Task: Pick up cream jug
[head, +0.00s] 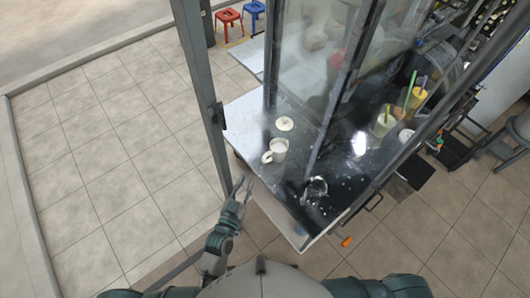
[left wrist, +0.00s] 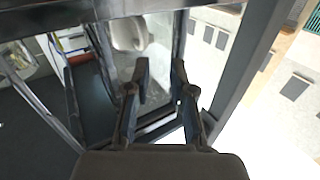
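The cream jug (head: 279,146) is a small off-white vessel with a handle on its lower left side, standing on the stall's metal counter (head: 246,121). A pale round lid-like piece (head: 284,124) lies just behind it. My left gripper (head: 244,183) is open and empty, to the lower left of the jug and apart from it, by the counter's left edge. In the left wrist view the two fingers (left wrist: 160,72) are spread, and a whitish rounded thing, probably the jug (left wrist: 128,34), shows beyond them at the top. My right gripper is not in view.
A grey upright post (head: 204,95) stands close to the left of my left gripper. Glass panels (head: 318,70) rise behind the jug. A clear glass-like object (head: 314,190) sits nearer on the counter. Cups with straws (head: 384,122) stand at right. Tiled floor is free at left.

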